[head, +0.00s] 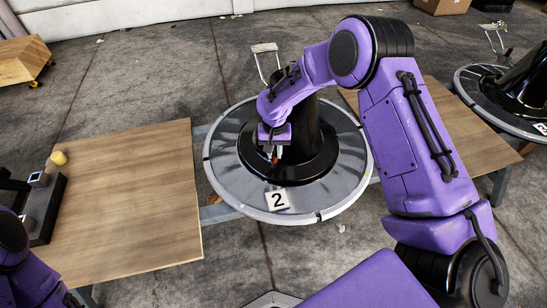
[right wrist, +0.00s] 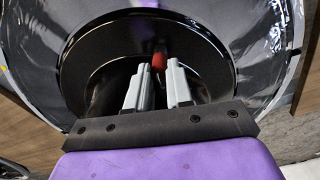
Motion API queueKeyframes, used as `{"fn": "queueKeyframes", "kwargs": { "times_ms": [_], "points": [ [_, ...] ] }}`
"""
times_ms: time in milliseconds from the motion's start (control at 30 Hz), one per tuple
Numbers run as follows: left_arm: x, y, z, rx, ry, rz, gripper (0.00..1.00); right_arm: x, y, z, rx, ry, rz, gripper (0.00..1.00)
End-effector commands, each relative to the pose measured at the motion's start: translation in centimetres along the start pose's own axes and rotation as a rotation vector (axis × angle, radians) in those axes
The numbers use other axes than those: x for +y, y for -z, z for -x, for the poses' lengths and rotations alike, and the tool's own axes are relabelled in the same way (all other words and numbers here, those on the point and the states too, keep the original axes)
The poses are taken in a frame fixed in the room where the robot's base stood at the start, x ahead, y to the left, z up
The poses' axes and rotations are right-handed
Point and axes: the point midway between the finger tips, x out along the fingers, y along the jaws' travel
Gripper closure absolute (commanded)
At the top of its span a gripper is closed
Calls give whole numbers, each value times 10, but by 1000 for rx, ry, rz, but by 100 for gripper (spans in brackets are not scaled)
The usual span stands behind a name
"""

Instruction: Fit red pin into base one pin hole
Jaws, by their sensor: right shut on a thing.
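The red pin (head: 274,159) is in the fingers of my right gripper (head: 275,154), low over the black hub of a round grey base. The right wrist view shows the red pin (right wrist: 159,61) between the tips of the two grey fingers (right wrist: 158,72), which are shut on it. The round base (head: 230,190) carries a tag with the number 2 and has a black raised centre (head: 305,172) with a black column. The pin's lower end and any pin hole are hidden. Only purple parts of my left arm show at the lower left; its gripper is not visible.
A wooden table (head: 130,200) lies left of the base, with a yellow piece (head: 58,157) and a black device (head: 48,205) on its left side. Another wooden top (head: 465,130) and a second round base (head: 480,90) stand at right.

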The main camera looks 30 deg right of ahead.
Motion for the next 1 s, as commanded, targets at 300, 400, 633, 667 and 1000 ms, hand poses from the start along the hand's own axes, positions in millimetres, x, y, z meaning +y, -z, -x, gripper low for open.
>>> {"fn": "queueKeyframes", "kwargs": {
  "times_ms": [300, 400, 633, 667, 1000],
  "points": [
    [1, -3, -7, 0, 0, 0, 41, -1, -2, -22, -1, 0, 2, 100],
    [1, -3, -7, 0, 0, 0, 41, -1, -2, -24, -1, 0, 2, 100],
    [1, -3, -7, 0, 0, 0, 41, -1, -2, -24, -1, 0, 2, 54],
    [1, -3, -7, 0, 0, 0, 41, -1, -2, -24, -1, 0, 2, 54],
    [0, 1, 3, 0, 0, 0, 41, -2, -1, 9, 3, 1, 3, 54]
  ]
}}
